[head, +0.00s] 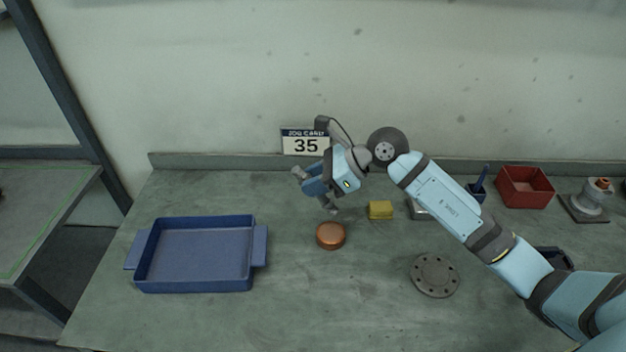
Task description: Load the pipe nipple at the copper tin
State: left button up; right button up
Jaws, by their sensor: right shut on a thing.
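The copper tin (331,236) is a low, round, copper-coloured tin standing on the bench near the middle of the head view. My right gripper (313,192) is above the bench, up and slightly left of the tin and apart from it. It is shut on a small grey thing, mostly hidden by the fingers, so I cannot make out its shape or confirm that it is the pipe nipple. No other pipe nipple can be clearly made out. My left gripper is not in view.
A blue tray (197,287) stands empty at left. A yellow block (380,210) sits right of the tin. A grey flange (435,275) lies front right. A red bin (525,187) and a valve part (590,200) stand far right. A job card (305,143) reads 35.

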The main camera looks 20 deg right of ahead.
aim_at(319, 201)
notch_tip(319, 201, down, 4)
jog(key=shift+f+b, duration=0.15)
jog(key=shift+b, duration=0.9)
jog(key=shift+f+b, duration=0.3)
jog(key=shift+f, duration=0.35)
jog(key=shift+f+b, duration=0.55)
jog(key=shift+f, duration=0.05)
dwell(1.1)
jog(key=shift+r, duration=0.1)
jog(key=shift+r+p, duration=1.9)
jog(key=shift+r, duration=1.6)
